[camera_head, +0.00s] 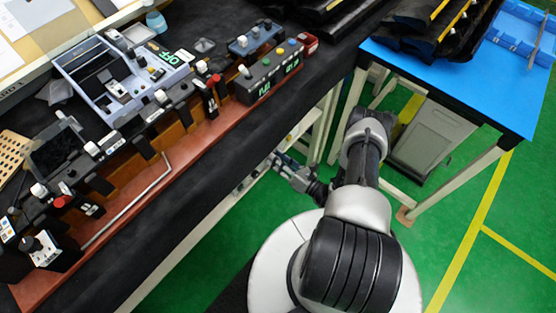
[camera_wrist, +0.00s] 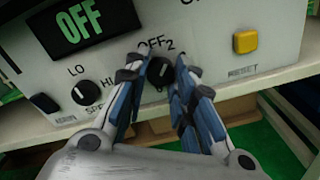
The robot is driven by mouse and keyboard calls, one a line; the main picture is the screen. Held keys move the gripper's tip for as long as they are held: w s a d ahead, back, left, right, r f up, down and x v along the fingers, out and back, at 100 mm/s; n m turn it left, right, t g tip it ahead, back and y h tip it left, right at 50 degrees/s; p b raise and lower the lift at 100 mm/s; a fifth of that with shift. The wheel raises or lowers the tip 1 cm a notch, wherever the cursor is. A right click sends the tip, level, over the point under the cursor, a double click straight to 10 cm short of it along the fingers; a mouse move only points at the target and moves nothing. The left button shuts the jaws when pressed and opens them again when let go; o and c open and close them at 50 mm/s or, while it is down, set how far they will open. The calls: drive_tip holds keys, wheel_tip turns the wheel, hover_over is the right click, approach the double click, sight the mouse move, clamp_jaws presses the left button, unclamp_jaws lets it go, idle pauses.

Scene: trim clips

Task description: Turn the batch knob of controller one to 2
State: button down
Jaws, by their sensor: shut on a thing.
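In the wrist view, a pale controller panel (camera_wrist: 215,62) has a dark display (camera_wrist: 82,28) reading OFF in green. Its batch knob (camera_wrist: 161,72) is dark and round, below the marks OFF and 2. My gripper (camera_wrist: 163,74) is shut on this knob, with one blue-and-black finger on each side. The fingers hide the knob's edges and the label below, and I cannot tell where its pointer stands. In the head view, my gripper (camera_head: 287,171) reaches under the black bench; the knob does not show there.
Left of the batch knob is a speed knob (camera_wrist: 86,92) marked LO and HI. A yellow reset button (camera_wrist: 245,41) is to the right. The black bench (camera_head: 215,150) overhangs the lower shelf. A blue-topped table (camera_head: 455,90) stands at the right on green floor.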

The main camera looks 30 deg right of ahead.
drive_tip(key=c, duration=1.3)
unclamp_jaws()
drive_tip(key=v, duration=1.2)
drive_tip(key=shift+s, duration=0.1)
